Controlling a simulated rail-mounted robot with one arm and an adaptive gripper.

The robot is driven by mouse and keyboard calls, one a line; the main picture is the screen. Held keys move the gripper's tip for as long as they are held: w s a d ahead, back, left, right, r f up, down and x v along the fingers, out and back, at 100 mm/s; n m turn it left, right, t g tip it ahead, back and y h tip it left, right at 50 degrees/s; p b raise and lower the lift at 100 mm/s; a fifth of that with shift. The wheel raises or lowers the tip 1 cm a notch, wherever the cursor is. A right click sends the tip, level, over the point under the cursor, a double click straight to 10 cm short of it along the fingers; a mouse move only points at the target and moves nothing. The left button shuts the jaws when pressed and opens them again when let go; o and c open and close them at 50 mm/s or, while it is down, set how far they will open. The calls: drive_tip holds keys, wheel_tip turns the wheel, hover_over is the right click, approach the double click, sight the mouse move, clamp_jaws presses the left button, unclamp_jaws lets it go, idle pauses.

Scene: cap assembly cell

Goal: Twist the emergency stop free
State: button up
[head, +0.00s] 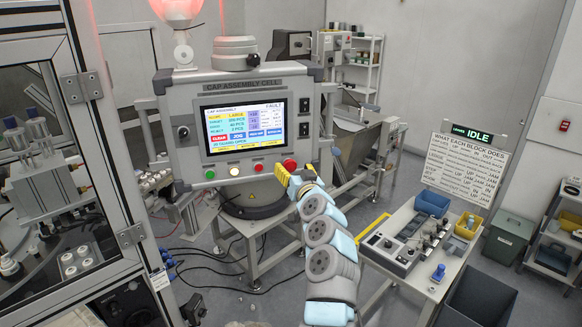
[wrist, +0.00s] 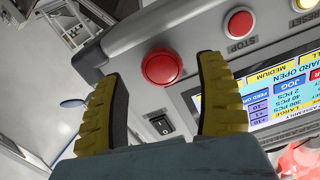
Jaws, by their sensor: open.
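The emergency stop is a large red mushroom button (head: 290,165) at the lower right corner of the grey control panel (head: 186,148). In the wrist view the same red button (wrist: 162,67) shows between and just beyond my gripper's fingertips. My gripper (head: 294,175) has yellow ribbed fingers and sits just below and right of the button in the head view. In the wrist view the fingers (wrist: 160,72) are spread apart with nothing held between them. Whether a fingertip touches the button I cannot tell.
A smaller red stop button (wrist: 239,23) and a black rocker switch (wrist: 160,125) sit near the emergency stop. The panel screen (head: 245,122) shows a fault and guard open. A glazed guard frame (head: 110,150) stands left; a bench (head: 385,290) with a control box stands right.

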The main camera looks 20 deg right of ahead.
drive_tip(key=shift+w+a+r, duration=0.1)
drive_tip(key=shift+w, duration=0.7)
